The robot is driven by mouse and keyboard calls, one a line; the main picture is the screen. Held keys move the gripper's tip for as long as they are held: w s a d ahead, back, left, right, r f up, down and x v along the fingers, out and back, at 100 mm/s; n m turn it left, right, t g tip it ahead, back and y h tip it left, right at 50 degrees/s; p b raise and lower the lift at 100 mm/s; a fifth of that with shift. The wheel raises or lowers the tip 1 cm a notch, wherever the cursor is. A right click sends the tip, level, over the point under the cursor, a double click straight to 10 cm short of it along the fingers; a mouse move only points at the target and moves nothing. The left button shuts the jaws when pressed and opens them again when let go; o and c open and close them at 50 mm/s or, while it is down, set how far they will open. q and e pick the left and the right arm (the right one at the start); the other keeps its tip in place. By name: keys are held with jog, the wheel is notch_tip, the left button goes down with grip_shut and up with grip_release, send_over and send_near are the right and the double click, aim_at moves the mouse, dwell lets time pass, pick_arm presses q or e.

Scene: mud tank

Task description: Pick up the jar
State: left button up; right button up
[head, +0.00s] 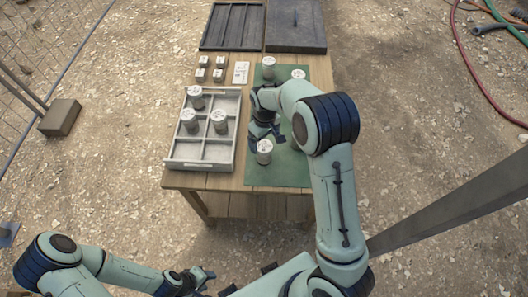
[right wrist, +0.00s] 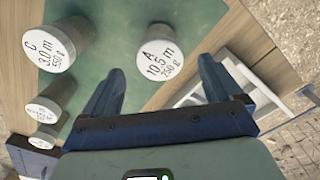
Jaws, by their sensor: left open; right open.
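Jar A (right wrist: 157,62), a grey jar with a white lid reading "A 10.5 m 250 g", stands on the green mat (head: 256,176). It appears to be the front jar (head: 264,152) in the head view. My right gripper (head: 265,133) is open above the mat, just behind that jar. In the right wrist view jar A shows between and beyond the spread fingers, and I see no grip on it. Jar C (right wrist: 60,48), marked "C 3.0 m 550 g", stands to its left; my right arm largely hides it in the head view. My left gripper (head: 198,279) is open and empty at lower left.
A white compartment tray (head: 203,166) holds three jars, left of the mat. Two more jars (head: 268,66) (head: 298,75) stand at the mat's far end. Small blocks (head: 218,76), a white card (head: 241,72) and dark trays (head: 232,27) lie further back on the wooden table (head: 199,182).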

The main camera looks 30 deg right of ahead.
aim_at(264, 146)
notch_tip(264, 146, down, 5)
jog(key=shift+w+f, duration=0.1)
jog(key=shift+f, duration=0.05)
jog(key=c, duration=1.3)
